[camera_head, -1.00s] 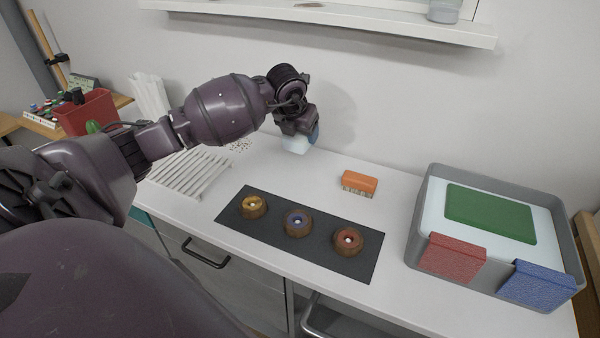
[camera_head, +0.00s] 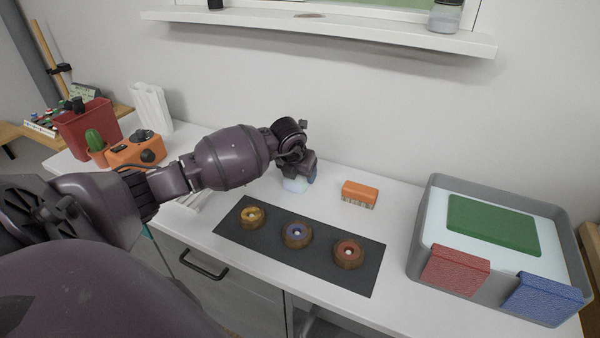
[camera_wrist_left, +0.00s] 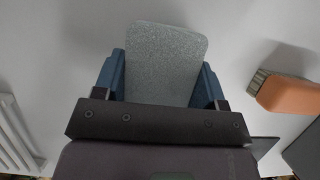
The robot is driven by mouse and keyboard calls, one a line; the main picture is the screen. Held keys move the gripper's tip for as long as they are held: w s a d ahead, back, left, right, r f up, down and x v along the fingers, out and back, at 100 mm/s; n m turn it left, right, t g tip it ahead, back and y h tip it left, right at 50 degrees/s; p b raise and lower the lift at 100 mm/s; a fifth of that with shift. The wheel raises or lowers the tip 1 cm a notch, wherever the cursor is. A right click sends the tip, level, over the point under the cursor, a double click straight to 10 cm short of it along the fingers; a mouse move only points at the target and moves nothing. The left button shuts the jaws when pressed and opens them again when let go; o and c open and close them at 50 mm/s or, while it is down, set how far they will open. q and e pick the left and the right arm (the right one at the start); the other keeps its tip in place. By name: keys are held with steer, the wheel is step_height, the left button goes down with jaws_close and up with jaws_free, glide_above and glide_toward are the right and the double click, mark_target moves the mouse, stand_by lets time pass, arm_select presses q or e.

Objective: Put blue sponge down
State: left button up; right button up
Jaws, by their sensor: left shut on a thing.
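My left gripper (camera_head: 302,178) is shut on a pale blue-grey speckled sponge (camera_head: 293,185), low over the white counter (camera_head: 328,180) behind the dark mat. Whether the sponge touches the counter cannot be told. In the left wrist view the sponge (camera_wrist_left: 166,62) sits between the two blue fingers of the gripper (camera_wrist_left: 165,80). A darker blue sponge-like block (camera_head: 543,297) and a red one (camera_head: 455,270) are at the front rim of the grey tray (camera_head: 427,215). My right gripper is out of view.
An orange brush (camera_head: 360,193) lies right of the gripper. The dark mat (camera_head: 323,268) in front holds three round wooden pieces. A green pad (camera_head: 492,225) lies in the tray. A white rack (camera_head: 192,200) is partly hidden by my arm. A window sill (camera_head: 340,32) overhangs the back.

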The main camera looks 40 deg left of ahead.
arm_select(q)
steer(key=shift+f, duration=0.1)
steer(key=o, duration=0.8)
steer(key=shift+o, duration=0.2)
